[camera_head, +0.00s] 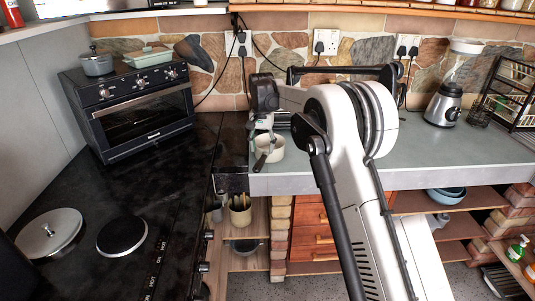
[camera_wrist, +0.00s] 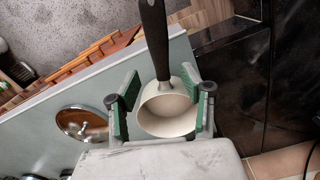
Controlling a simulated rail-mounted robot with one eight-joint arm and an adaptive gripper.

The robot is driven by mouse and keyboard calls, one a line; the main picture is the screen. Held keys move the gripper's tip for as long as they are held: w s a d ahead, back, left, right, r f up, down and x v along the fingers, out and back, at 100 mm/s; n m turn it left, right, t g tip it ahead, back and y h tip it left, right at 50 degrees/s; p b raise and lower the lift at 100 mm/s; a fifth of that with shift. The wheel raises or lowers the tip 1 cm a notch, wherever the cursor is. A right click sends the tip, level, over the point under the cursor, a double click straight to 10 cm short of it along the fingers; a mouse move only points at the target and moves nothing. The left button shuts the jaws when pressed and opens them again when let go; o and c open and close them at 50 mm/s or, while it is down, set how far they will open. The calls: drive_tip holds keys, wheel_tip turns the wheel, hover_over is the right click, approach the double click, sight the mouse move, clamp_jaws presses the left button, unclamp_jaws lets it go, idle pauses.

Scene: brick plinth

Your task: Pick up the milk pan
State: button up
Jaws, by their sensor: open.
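The milk pan (camera_head: 272,152) is cream with a dark handle and stands on the grey-green counter near its left end, beside the black stove. In the wrist view the pan (camera_wrist: 167,123) is seen from above, its bowl empty and its black handle (camera_wrist: 155,38) pointing to the top of the picture. My gripper (camera_wrist: 164,104) is open, with one green-padded finger on each side of the pan. I cannot tell whether either finger touches it. In the head view my gripper (camera_head: 264,132) is over the pan and partly hides it.
The black stove (camera_head: 95,220) with a round lid (camera_head: 50,232) lies left. A toaster oven (camera_head: 130,108) carries a small pot (camera_head: 96,62) and a green dish (camera_head: 147,57). A blender (camera_head: 446,100) and wire rack (camera_head: 510,95) stand right. A shiny round item (camera_wrist: 80,123) is near the pan.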

sight(262, 158)
drive_tip(key=shift+a+f+p, duration=0.1)
drive_tip(key=shift+f+p, duration=0.4)
drive_tip(key=shift+f, duration=2.6)
clamp_jaws()
